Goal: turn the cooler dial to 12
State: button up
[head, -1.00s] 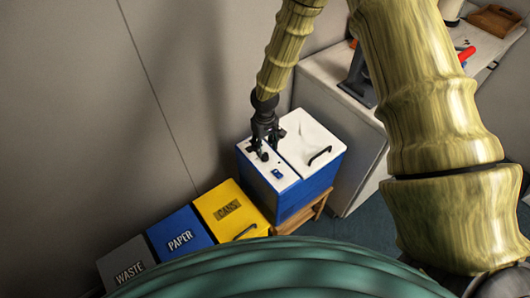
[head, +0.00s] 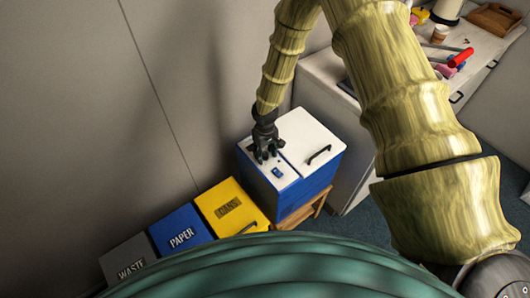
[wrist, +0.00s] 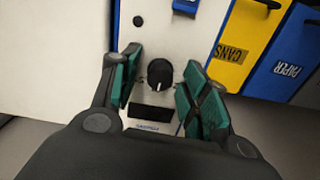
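The cooler (head: 312,150) is a blue box with a white top, on a wooden stand against the wall. In the wrist view its black dial (wrist: 160,73) sits on the white panel (wrist: 165,25), with a light pointer mark toward the lower side. A dark display strip (wrist: 151,112) lies just below the dial. My gripper (wrist: 157,82) is open, its green-padded fingers on either side of the dial with gaps visible. In the head view my gripper (head: 264,157) is over the left panel of the cooler top and hides the dial.
A blue switch (head: 277,172) is on the same panel. A black handle (head: 318,154) stands on the white lid. Yellow CANS (head: 232,207), blue PAPER (head: 181,230) and grey WASTE bins stand to the left. A cluttered counter (head: 440,75) is at the upper right.

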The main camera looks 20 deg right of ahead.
jog(key=c, duration=0.8)
jog(key=shift+n, duration=0.3)
jog(key=n+b, duration=0.1)
jog(key=n, duration=0.8)
jog(key=shift+b, duration=0.35)
jog(key=shift+n, duration=0.3)
jog(key=o, duration=1.1)
jog(key=shift+c, duration=0.2)
jog(key=shift+r, duration=0.1)
